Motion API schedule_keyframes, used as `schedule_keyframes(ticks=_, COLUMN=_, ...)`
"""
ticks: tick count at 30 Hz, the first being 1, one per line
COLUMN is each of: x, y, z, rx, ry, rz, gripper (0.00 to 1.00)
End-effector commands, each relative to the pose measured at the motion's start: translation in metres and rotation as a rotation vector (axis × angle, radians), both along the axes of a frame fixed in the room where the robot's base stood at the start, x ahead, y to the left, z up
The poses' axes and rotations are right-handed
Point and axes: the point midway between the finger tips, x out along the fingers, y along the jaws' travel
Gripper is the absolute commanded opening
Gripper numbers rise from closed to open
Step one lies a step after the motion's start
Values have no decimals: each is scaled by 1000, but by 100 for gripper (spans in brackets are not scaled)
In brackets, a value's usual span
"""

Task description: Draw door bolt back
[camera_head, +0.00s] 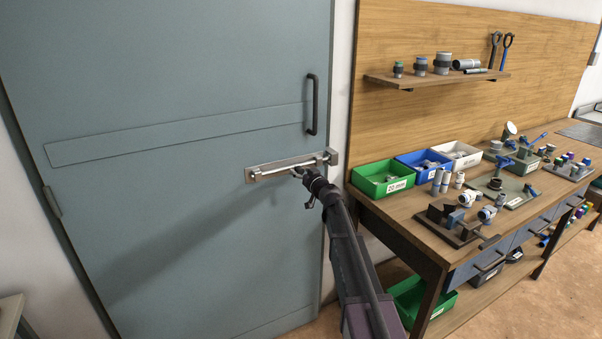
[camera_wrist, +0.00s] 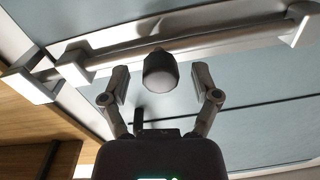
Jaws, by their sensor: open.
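The door bolt (camera_head: 275,171) is a metal rod on a pale plate, lying level across the blue-grey door (camera_head: 190,215) near its right edge. In the wrist view its rod (camera_wrist: 215,40) runs through brackets and reaches the left end block (camera_wrist: 30,86). A dark rounded knob (camera_wrist: 160,72) stands out from the rod towards my wrist camera. My gripper (camera_wrist: 161,84) is open, with one finger on each side of the knob and a visible gap to both. In the head view my gripper (camera_head: 302,175) is at the bolt's lower right, partly hiding it.
A black pull handle (camera_head: 312,104) is on the door above the bolt. To the right a workbench (camera_head: 400,225) carries a green bin (camera_head: 383,180), other bins and several fittings. A shelf (camera_head: 437,78) hangs above it. The door face left of the bolt is clear.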

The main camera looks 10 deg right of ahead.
Motion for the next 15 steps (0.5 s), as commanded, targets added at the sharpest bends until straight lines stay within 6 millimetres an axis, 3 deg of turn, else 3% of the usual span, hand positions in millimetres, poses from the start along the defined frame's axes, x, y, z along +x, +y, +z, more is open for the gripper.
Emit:
schedule_keyframes(ticks=2, x=0, y=0, z=0, rx=0, ry=0, rz=0, gripper=76)
schedule_keyframes(ticks=9, x=0, y=0, z=0, rx=0, ry=0, rz=0, gripper=5)
schedule_keyframes(ticks=10, x=0, y=0, z=0, rx=0, ry=0, rz=0, gripper=0)
schedule_keyframes(ticks=15, x=-1, y=3, z=0, rx=0, ry=0, rz=1, gripper=0)
